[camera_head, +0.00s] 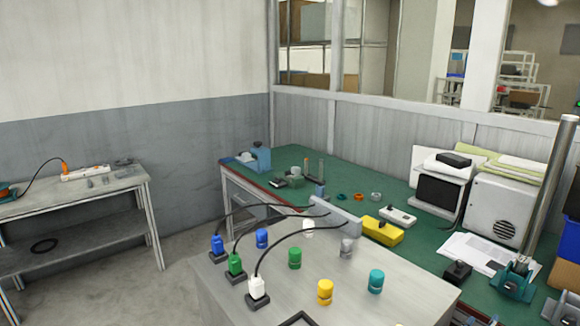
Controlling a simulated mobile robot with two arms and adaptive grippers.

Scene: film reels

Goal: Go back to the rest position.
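Neither of my grippers shows in the head view, so their state cannot be seen. A light grey table (285,292) stands in front of me. Small spool-like cylinders stand apart on it: blue (262,238), green (295,258), white (308,228), grey (346,248), yellow (325,292) and teal (376,281). At its left edge stand a blue plug (217,246), a green plug (235,264) and a white plug (257,290), with black cables running to a grey bar (335,214) at the back.
A green-topped workbench (395,190) behind holds a yellow box (383,231), white machines (498,212) and papers (476,254). A metal post (547,185) rises at right. A side bench (80,192) stands left. The floor (178,283) between is clear.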

